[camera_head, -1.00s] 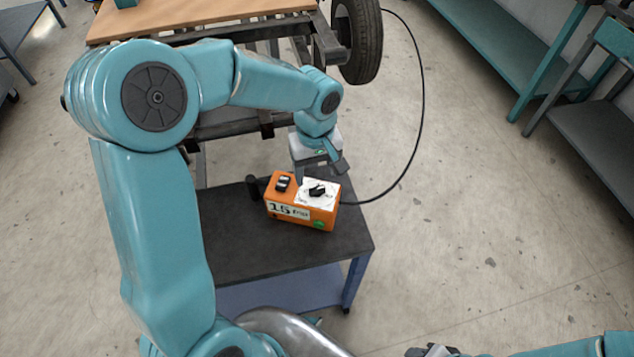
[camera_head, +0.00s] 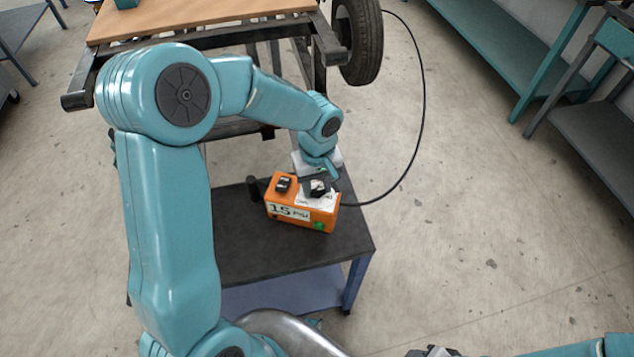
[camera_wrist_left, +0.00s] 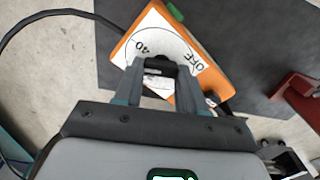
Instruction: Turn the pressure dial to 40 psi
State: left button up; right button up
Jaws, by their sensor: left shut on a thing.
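The orange pressure box (camera_head: 303,218) stands on the dark top of a small cart, with a "15 psi" label on its front. Its white dial face (camera_wrist_left: 186,55) shows a "40" mark in the left wrist view. The gripper hides part of the dial face. My right gripper (camera_head: 432,351) shows only partly at the bottom edge of the head view.
A black switch (camera_head: 283,184) sits on the box beside the dial. A black hose (camera_head: 421,110) curves from the box to behind the tyre (camera_head: 358,40). A wooden-topped bench (camera_head: 200,18) stands behind.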

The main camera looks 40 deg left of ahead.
aim_at(318, 188)
pick_arm(q)
jog(key=shift+m, duration=0.3)
jog(key=shift+w+m+b, duration=0.1)
jog(key=shift+m+b, duration=0.35)
jog(key=shift+m, duration=2.35)
jog(key=o, duration=1.1)
jog(key=shift+d, duration=0.1)
jog(key=shift+c, duration=0.2)
jog(key=shift+r, duration=0.1)
notch_tip(318, 188, up, 16)
jog(key=p, duration=0.1)
